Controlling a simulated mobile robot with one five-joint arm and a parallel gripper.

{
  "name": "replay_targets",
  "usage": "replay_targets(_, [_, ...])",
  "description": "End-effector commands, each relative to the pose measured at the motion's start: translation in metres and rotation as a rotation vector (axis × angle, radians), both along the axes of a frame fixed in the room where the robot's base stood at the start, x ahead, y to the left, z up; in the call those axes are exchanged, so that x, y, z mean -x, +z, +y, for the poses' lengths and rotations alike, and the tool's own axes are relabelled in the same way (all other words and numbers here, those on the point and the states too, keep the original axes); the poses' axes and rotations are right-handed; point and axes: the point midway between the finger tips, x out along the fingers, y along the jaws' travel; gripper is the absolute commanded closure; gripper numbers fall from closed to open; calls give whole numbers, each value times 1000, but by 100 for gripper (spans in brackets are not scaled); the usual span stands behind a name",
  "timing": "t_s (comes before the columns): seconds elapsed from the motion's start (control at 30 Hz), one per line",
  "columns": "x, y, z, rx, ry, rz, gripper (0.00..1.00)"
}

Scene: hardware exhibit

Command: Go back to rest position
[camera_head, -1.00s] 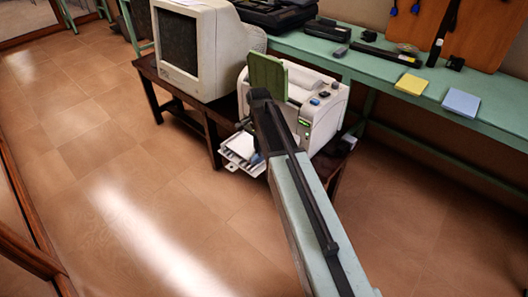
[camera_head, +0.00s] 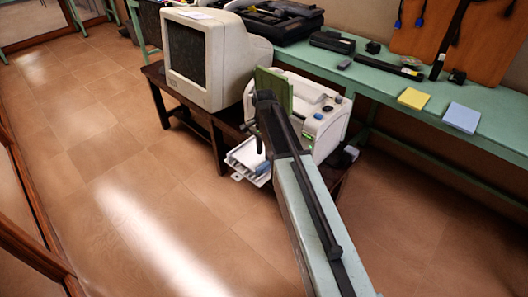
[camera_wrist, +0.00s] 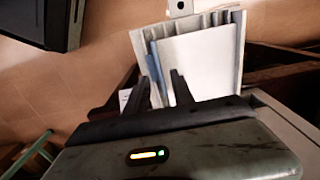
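The task names no object. My gripper (camera_wrist: 158,84) shows two dark fingers standing apart in the wrist view, with nothing seen between them. Beyond them is a light tray (camera_wrist: 238,60) with white paper and a blue strip. In the head view my arm reaches up from the bottom right to a white printer (camera_head: 325,125). My gripper is mostly hidden there behind the arm's end and a green panel. The printer's open front tray (camera_head: 245,158) shows just left of the arm.
A beige monitor (camera_head: 225,60) stands on a dark wooden table (camera_head: 155,75) left of the printer. A green bench (camera_head: 380,92) behind holds yellow notes (camera_head: 413,98), blue notes (camera_head: 461,117) and dark tools. Open tiled floor (camera_head: 120,150) lies left and in front.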

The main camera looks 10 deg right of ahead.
Motion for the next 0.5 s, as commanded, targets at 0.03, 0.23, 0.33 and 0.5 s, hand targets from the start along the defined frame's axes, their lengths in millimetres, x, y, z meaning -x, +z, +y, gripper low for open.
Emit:
replay_targets(0.03, [0, 19, 0, 0, 0, 0, 71])
replay_targets(0.23, [-1, 28, 0, -1, 0, -1, 71])
replay_targets(0.33, [-1, 26, 0, 0, 0, 0, 71])
replay_targets(0.5, [-1, 25, 0, 0, 0, 0, 71])
